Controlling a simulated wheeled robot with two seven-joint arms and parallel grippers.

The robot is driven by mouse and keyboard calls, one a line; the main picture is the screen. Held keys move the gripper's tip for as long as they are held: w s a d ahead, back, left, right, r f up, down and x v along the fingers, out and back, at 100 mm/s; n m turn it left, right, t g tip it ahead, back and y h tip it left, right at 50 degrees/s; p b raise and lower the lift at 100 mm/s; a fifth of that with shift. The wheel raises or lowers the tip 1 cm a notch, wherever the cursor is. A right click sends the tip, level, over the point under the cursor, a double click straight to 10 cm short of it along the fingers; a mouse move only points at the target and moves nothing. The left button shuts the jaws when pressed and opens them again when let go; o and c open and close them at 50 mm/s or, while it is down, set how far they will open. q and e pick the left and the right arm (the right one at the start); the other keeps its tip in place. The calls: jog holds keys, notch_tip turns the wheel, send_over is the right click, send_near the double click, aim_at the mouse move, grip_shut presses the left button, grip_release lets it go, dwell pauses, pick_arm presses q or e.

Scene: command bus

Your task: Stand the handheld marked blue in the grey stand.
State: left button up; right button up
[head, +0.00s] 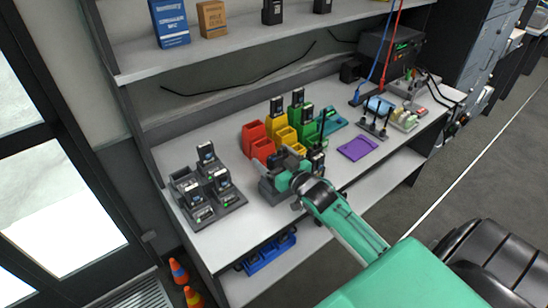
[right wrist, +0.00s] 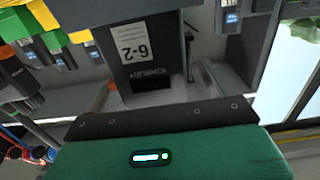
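My right gripper (head: 286,178) is over the front middle of the bench, among small dark and grey parts. In the right wrist view a dark grey block (right wrist: 150,62), with a white label reading upside down, lies just in front of the gripper's palm. I cannot tell whether it is gripped, or whether it is a handheld or a stand. A grey block (head: 269,191) shows beside the gripper in the head view. A grey multi-slot holder (head: 236,205) on the left holds several handhelds. Which handheld is marked blue is too small to tell. My left gripper is out of view.
Red (head: 252,134), yellow (head: 277,122) and green stepped bins (head: 309,130) with several handhelds stand behind my gripper. A purple mat (head: 358,148) lies to the right. A shelf (head: 200,58) runs above the back. The bench front between the grey holder and the gripper is clear.

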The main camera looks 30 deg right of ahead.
jog(key=shift+s+f, duration=0.1)
jog(key=shift+s, duration=0.55)
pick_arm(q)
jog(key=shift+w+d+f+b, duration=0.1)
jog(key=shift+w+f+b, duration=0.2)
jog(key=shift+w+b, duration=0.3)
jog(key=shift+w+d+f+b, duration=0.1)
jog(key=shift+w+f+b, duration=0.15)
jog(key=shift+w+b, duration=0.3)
pick_arm(e)
jog(key=s+d, duration=0.1)
jog(key=s, duration=1.1)
jog(key=shift+s, duration=0.25)
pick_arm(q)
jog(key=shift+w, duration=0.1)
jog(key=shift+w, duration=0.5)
